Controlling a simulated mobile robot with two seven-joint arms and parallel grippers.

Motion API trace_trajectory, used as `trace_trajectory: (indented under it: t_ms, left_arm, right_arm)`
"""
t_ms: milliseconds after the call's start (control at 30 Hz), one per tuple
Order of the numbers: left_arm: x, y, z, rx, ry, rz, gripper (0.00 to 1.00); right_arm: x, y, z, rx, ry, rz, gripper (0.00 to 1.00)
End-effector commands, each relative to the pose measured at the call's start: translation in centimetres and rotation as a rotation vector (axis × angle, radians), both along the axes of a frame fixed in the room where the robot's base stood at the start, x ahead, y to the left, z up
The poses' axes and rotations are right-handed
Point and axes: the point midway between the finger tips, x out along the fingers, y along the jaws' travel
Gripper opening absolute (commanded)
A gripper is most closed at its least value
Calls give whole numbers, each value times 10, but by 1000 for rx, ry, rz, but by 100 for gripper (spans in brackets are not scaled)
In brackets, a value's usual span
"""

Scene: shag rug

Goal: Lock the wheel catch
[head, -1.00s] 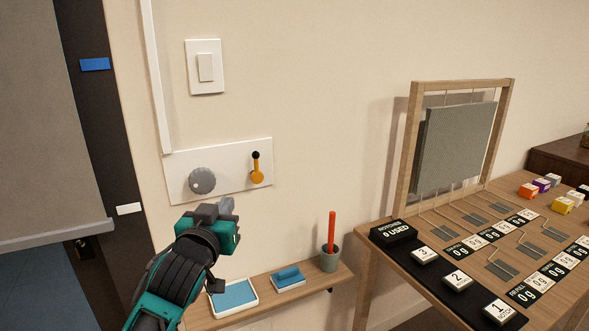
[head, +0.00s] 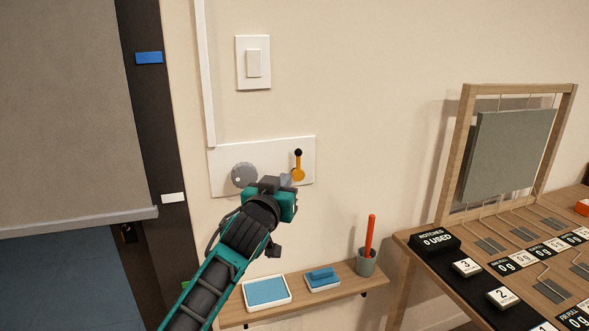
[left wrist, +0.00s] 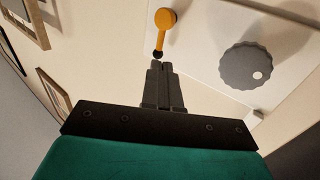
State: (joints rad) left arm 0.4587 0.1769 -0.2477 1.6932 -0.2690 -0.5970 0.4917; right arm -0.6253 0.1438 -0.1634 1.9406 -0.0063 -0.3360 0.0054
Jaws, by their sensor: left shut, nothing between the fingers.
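A white wall plate (head: 222,182) carries a round grey wheel (head: 243,174) on its left and an orange lever (head: 298,173) with a black knob on its right. In the head view the lever stands upright with its knob at the top. The left wrist view also shows the lever (left wrist: 166,18) and the wheel (left wrist: 250,65). My left gripper (head: 287,180) is shut and empty, at the plate just below and left of the lever. In the left wrist view its fingertips (left wrist: 158,63) appear close to the black knob; contact cannot be told. My right gripper is not in view.
A light switch (head: 253,62) is above the plate. A wooden shelf (head: 325,299) below holds a blue-topped tray (head: 266,291), a blue block (head: 322,276) and a grey cup (head: 366,263) with a red stick. A table with cards and a framed grey panel (head: 510,150) stands right.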

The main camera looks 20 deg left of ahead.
Motion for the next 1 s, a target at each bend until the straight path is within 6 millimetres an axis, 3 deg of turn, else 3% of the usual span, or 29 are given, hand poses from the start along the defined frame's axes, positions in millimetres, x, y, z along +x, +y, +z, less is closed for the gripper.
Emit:
trace_trajectory:
  t_ms: [300,500,1000]
  left_arm:
    - [51,0,1,1,-1,0,0]
    - [73,0,0,0,0,0,0]
    - [85,0,0,0,0,-1,0]
  right_arm:
    - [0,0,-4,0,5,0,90]
    - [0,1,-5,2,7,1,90]
    - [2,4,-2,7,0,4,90]
